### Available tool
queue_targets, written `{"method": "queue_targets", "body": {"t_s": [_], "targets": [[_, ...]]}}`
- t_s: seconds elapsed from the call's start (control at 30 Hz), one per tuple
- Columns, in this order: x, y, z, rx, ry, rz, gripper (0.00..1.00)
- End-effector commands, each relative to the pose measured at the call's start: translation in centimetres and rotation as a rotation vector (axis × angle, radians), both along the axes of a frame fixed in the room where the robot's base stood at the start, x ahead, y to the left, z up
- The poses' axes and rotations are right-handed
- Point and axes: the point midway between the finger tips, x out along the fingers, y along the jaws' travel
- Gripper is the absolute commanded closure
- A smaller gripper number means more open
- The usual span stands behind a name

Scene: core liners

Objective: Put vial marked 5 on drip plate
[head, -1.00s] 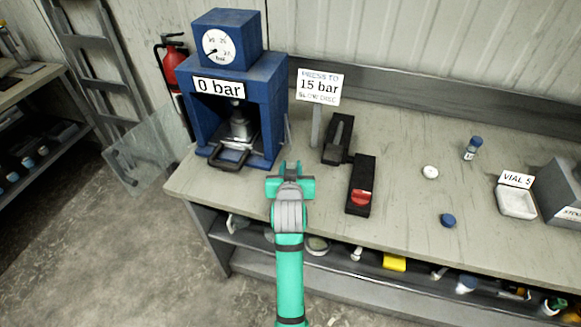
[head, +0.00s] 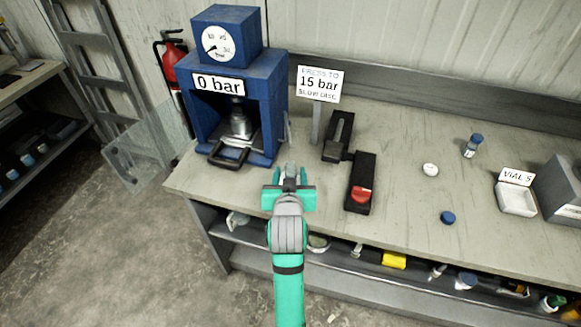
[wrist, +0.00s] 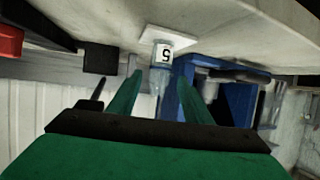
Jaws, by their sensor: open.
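The vial marked 5 (wrist: 165,53) shows in the wrist view, which is upside down, with its label facing me. It appears upright, its base against a pale square plate (wrist: 186,38) that looks like the drip plate. My gripper (wrist: 160,84) is open, with its green fingers apart to either side of the vial's line and the vial beyond the tips. In the head view my gripper (head: 289,184) is at the bench's front, right of the blue press. A small greyish shape (head: 291,169), likely the vial, shows just past it; the plate there is hidden.
The blue press (head: 273,100) reads 0 bar. A black device with a red knob (head: 361,195) is close on my right. Farther right are a blue-capped vial (head: 472,147), two loose caps and a white tray (head: 516,205) signed VIAL 5.

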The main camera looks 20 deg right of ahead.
Motion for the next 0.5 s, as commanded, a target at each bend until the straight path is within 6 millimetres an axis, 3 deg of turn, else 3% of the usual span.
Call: {"method": "queue_targets", "body": {"t_s": [0.2,0.5], "targets": [[-3.2,1.1,1.4,0.0,-0.001,0.0,0.55],[-4.5,1.6,1.9,0.0,0.001,0.0,0.55]]}}
